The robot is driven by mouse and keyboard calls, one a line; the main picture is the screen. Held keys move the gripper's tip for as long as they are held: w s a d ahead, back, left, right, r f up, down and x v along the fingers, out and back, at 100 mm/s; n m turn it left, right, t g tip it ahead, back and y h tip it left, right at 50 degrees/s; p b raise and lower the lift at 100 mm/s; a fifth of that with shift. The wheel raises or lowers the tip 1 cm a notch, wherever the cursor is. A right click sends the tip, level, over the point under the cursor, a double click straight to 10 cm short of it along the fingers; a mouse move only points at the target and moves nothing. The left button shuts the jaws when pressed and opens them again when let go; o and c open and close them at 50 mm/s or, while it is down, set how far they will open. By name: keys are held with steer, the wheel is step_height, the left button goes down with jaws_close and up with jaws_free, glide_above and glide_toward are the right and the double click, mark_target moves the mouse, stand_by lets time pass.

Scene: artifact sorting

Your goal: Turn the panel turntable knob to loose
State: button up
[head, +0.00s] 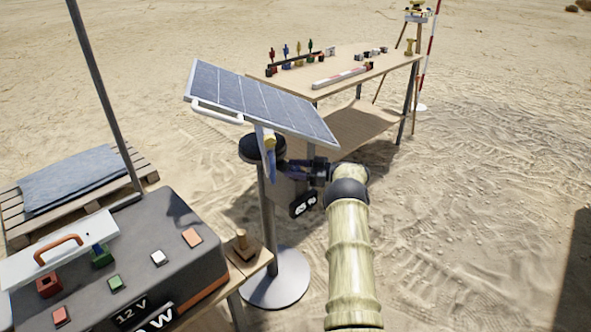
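The solar panel (262,100) is tilted on a post (268,215) with a round white base (275,285). It has a white handle bar along its near left edge. Under it sits a black round turntable (250,148) at the top of the post. A blue bracket (266,160) with a small yellowish part (270,142) is in front of the turntable; I cannot tell for sure which part is the knob. My gripper (284,168) is at the right of the bracket, just below the panel, pointing left. Its fingers are small and dark, so their opening and any contact are unclear.
A dark power box (150,245) marked 12 V fills the lower left, near a pallet (20,215). Open sand lies to the right.

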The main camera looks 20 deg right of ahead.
steer(key=shift+d, duration=0.1)
steer(key=v, duration=1.7)
steer(key=shift+s, duration=0.15)
